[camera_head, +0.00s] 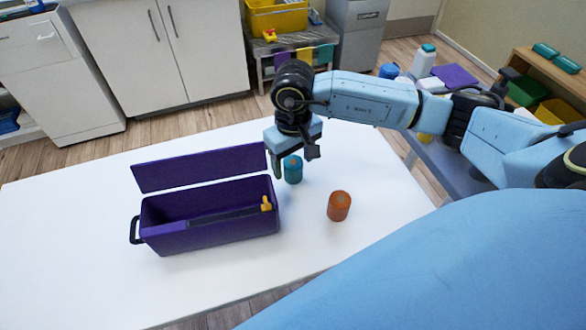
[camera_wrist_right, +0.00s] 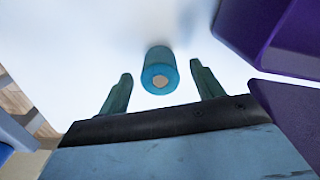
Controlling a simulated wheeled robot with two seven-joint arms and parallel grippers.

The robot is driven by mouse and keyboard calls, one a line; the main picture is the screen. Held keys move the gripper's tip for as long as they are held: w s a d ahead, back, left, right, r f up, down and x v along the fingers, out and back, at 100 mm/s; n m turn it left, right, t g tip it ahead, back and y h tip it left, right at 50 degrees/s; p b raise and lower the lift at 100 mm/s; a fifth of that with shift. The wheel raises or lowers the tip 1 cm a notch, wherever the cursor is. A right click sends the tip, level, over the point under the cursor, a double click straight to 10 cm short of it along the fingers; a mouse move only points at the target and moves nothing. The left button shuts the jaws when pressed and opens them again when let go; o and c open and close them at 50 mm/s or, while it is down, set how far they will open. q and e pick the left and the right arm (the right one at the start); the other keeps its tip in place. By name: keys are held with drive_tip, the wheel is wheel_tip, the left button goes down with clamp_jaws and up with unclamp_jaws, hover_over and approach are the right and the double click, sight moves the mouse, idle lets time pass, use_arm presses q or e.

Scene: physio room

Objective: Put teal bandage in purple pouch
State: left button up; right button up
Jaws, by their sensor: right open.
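The teal bandage (camera_head: 293,170) is a small upright roll on the white table, just right of the pouch. In the right wrist view the bandage (camera_wrist_right: 160,70) shows between and beyond the two fingers, apart from both. My right gripper (camera_head: 292,165) is open and empty, pointing down at the bandage; its fingers also show in the wrist view (camera_wrist_right: 160,90). The purple pouch (camera_head: 210,238) is a box-like case with its lid (camera_head: 200,168) raised at the back. A dark bar and a yellow piece show inside it. My left gripper is out of view.
An orange roll (camera_head: 339,206) stands on the white table (camera_head: 60,250), right of and nearer than the bandage. The left part of the table is clear. A side table with bottles (camera_head: 424,62) and a purple item stands at the right.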

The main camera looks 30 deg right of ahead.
drive_tip(key=shift+f, duration=0.8)
drive_tip(key=c, duration=1.2)
